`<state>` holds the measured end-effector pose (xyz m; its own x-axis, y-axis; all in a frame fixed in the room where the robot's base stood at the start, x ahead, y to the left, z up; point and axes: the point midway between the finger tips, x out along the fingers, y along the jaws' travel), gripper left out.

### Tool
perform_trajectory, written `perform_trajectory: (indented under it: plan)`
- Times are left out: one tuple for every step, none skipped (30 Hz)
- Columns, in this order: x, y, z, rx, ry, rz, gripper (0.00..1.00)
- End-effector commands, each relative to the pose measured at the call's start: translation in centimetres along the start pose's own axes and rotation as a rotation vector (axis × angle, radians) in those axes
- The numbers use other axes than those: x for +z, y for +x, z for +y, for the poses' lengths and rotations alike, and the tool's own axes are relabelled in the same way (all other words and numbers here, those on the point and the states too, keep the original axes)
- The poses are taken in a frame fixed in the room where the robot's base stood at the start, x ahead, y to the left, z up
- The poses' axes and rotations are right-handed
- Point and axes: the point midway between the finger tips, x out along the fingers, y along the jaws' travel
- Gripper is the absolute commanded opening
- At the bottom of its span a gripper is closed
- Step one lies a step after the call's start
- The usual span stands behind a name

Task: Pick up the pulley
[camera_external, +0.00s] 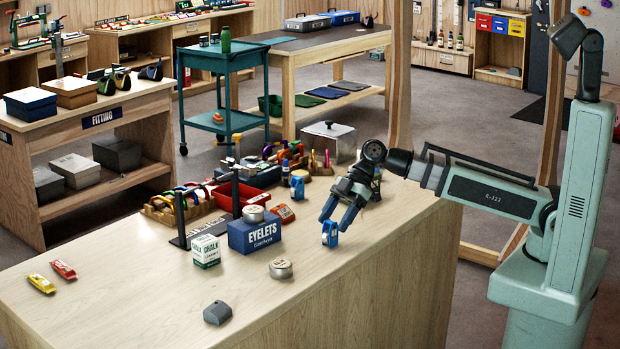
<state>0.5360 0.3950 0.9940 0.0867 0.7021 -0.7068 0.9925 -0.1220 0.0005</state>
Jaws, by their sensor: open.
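A small blue piece with a pale round centre, which looks like a pulley (330,234), stands upright on the wooden workbench (150,290) near its right edge. My gripper (337,214) points down just above it, with its two blue-tipped fingers apart. The fingertips are close to the top of the piece; I cannot tell whether they touch it or reach around it. Nothing is held up off the bench. A second similar blue piece (297,187) stands farther back on the bench, left of my gripper.
A blue EYELETS box (254,238) with a round tin on top stands left of my gripper, beside a chalk tin (206,251) and a round tin (281,268). A red tray (238,196) and metal box (328,141) lie behind. The front right bench top is clear.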

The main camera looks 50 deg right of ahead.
Motion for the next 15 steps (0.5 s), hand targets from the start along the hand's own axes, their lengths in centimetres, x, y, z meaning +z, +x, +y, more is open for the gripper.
perform_trajectory:
  plan:
    - [0.0, 0.1, 0.0, 0.0, 0.0, 0.0, 0.63]
    - [0.0, 0.2, 0.0, 0.0, 0.0, 0.0, 0.63]
    - [-0.1, 0.4, 0.0, -0.001, 0.0, -0.001, 0.63]
    - [-0.1, 0.6, 0.0, -0.001, 0.0, -0.001, 0.63]
    - [-0.1, 0.9, 0.0, -0.002, 0.0, -0.001, 0.63]
    - [-0.1, 1.3, 0.0, -0.003, 0.0, -0.002, 0.63]
    - [-0.2, 1.6, 0.0, -0.003, 0.0, -0.002, 0.63]
    - [-0.3, 2.0, 0.1, -0.003, 0.0, -0.002, 0.63]
    - [-0.3, 2.5, 0.1, -0.002, 0.0, -0.001, 0.63]
    - [-0.4, 2.9, 0.1, -0.003, 0.0, -0.001, 0.63]
    - [-0.4, 3.3, 0.1, -0.003, 0.0, -0.002, 0.63]
    - [-0.4, 3.8, 0.1, -0.003, 0.001, -0.002, 0.63]
    - [-0.4, 4.2, 0.1, -0.003, 0.0, -0.001, 0.63]
    - [-0.4, 4.5, 0.1, -0.003, 0.0, -0.001, 0.63]
    - [-0.4, 4.8, 0.1, -0.003, 0.0, -0.001, 0.63]
